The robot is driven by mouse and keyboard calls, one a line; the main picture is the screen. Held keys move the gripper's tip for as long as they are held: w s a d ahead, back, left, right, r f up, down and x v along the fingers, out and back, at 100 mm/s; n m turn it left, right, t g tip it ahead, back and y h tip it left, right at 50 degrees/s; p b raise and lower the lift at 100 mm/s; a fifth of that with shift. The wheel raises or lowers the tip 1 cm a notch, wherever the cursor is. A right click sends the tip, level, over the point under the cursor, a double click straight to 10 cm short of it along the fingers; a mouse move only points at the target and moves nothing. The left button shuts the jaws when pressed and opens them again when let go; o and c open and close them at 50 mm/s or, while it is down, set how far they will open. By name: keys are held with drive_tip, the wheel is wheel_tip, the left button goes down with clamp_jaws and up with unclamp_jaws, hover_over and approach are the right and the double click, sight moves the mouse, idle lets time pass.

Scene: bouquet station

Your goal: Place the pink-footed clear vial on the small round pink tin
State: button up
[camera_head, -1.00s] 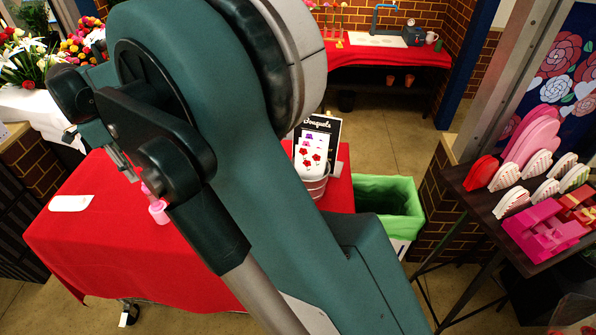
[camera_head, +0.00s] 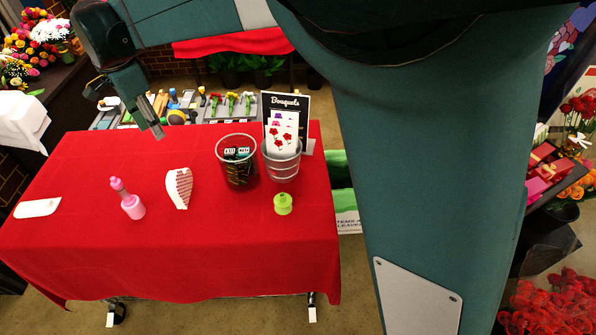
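The small round pink tin (camera_head: 134,209) stands on the red-covered table, left of its middle. The vial (camera_head: 118,187), with pink parts, shows directly above and slightly left of the tin. It looks upright and its lower end meets the tin's top in the picture. From this one angle I cannot fully tell whether it rests on the tin or stands just behind it. My gripper (camera_head: 152,118) is above the table's back left part, up and away from the vial, with nothing visible in it. The gap between its fingers is too small to judge.
A white tag (camera_head: 37,208) lies at the left. The table's front is clear.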

drive_tip(key=s+d+r+n+t+y, duration=0.1)
drive_tip(key=s+d+r+n, duration=0.15)
drive_tip(key=d, duration=1.45)
drive_tip(key=s+d+r+n+t, duration=0.15)
drive_tip(key=d+r, duration=0.25)
drive_tip(key=d, duration=1.2)
drive_tip(key=s+d+f+n+t, duration=0.1)
drive_tip(key=s+d+f, duration=0.3)
drive_tip(key=s+d, duration=0.5)
drive_tip(key=s+d+f+n+t+h, duration=0.1)
drive_tip(key=s+d+f+n, duration=0.3)
drive_tip(key=s+d, duration=0.5)
drive_tip(key=d+f+t, duration=0.1)
drive_tip(key=d, duration=0.6)
drive_tip(key=shift+s+d+n, duration=0.2)
drive_tip(key=shift+s+n, duration=0.05)
drive_tip(key=shift+n, duration=0.05)
